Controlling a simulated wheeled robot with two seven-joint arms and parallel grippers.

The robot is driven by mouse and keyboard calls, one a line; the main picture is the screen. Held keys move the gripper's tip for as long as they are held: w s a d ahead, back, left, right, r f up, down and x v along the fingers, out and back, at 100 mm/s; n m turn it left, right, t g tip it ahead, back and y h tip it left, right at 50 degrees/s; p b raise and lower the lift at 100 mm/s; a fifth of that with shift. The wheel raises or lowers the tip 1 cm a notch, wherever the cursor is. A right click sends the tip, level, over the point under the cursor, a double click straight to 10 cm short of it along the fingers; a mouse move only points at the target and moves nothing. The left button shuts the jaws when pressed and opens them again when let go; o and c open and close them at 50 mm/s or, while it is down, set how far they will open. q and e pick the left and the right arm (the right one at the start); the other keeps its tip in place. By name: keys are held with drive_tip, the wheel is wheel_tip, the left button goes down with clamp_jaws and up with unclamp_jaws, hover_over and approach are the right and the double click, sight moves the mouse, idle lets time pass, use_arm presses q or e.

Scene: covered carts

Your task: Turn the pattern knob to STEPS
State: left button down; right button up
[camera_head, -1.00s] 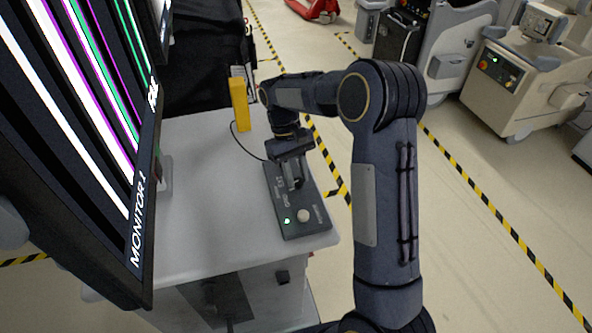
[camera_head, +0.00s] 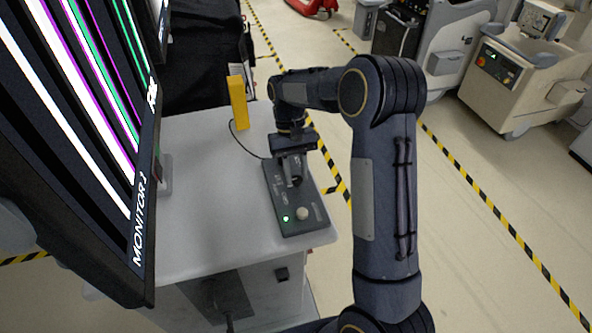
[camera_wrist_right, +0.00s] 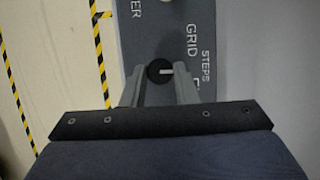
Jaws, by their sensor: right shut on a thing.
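The pattern knob (camera_wrist_right: 160,71) is small, round and black with a white pointer mark. In the right wrist view its pointer points right, roughly toward the STEPS lettering (camera_wrist_right: 207,67), with GRID above it. My right gripper (camera_wrist_right: 160,87) is shut on the knob, one finger at each side. In the head view this gripper (camera_head: 294,182) is over the far part of the dark control box (camera_head: 300,228), and hides the knob there. The monitor (camera_head: 146,240) labelled MONITOR 1 shows white, magenta and green slanted stripes. My left gripper is not in view.
The control box lies on a grey cart top (camera_head: 215,215) by its right edge. It also carries a pale round button (camera_head: 302,213) and a lit green lamp (camera_head: 285,218). A yellow block (camera_head: 238,103) stands behind. The cart top's middle is bare.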

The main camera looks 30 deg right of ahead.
drive_tip(key=o, duration=1)
drive_tip(key=v, duration=0.7)
drive_tip(key=shift+w+r+b, duration=0.2)
drive_tip(key=shift+r+b, duration=0.15)
drive_tip(key=shift+d, duration=0.1)
